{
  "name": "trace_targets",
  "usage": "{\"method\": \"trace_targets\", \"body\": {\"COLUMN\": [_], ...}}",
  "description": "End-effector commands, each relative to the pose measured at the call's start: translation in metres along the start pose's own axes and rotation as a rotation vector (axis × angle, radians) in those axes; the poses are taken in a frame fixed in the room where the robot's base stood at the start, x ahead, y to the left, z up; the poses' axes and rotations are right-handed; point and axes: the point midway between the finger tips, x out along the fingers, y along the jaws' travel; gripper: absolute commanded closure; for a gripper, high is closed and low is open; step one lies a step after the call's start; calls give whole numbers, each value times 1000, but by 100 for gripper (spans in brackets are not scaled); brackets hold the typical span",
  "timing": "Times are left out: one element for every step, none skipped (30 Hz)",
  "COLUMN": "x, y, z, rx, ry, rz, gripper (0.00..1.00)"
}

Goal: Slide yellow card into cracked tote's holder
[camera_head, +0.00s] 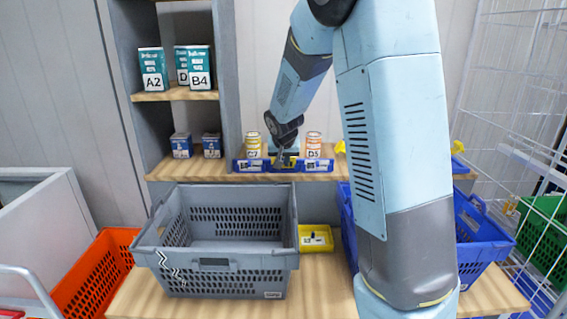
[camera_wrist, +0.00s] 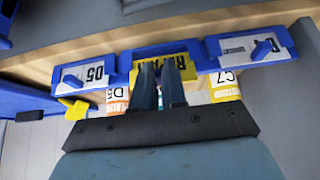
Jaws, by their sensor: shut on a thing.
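The yellow card (camera_wrist: 180,50) with black lettering is in the middle blue slot (camera_wrist: 135,62) on the shelf edge, upside down in the wrist view. My gripper (camera_wrist: 162,68) is shut on its lower part in that view, and the fingers hide some of the lettering. In the head view my gripper (camera_head: 283,160) is at the shelf's blue card rack (camera_head: 318,165). The grey cracked tote (camera_head: 265,262) stands on the wooden table, with white zigzag crack marks at its front left. Its front has a dark holder-like patch (camera_head: 214,263); no card shows in it.
Cans labelled C7 (camera_head: 253,145) and D5 (camera_head: 313,144) stand behind the rack. A small yellow tray (camera_head: 316,238) is right of the tote. A blue tote (camera_head: 475,235) stands farther right, partly behind my arm. An orange crate (camera_head: 102,270) is at left.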

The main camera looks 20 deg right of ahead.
Motion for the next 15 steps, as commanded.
{"method": "trace_targets", "body": {"x": [-2,-3,-4,-6,-6,-8,-9,-10,-12,-13,-14,-16,-17,-18,-19], "y": [0,0,0,0,0,0,0,0,0,0,0,0,0,0,0], "z": [-1,-2,-2,-3,-3,-4,-5,-5,-6,-7,-7,-8,-9,-9,-10], "rx": [0,0,1,0,0,0,0,0,0,0,0,0,0,0,-1], "ry": [0,0,0,0,0,0,1,1,1,1,1,1,1,1,1], "rz": [0,0,0,0,0,0,-1,-1,-1,-1,0,0,0,0,0], "gripper": [100,100,100,100,100,100,100,100,100,100,100,100,100,100,100]}}
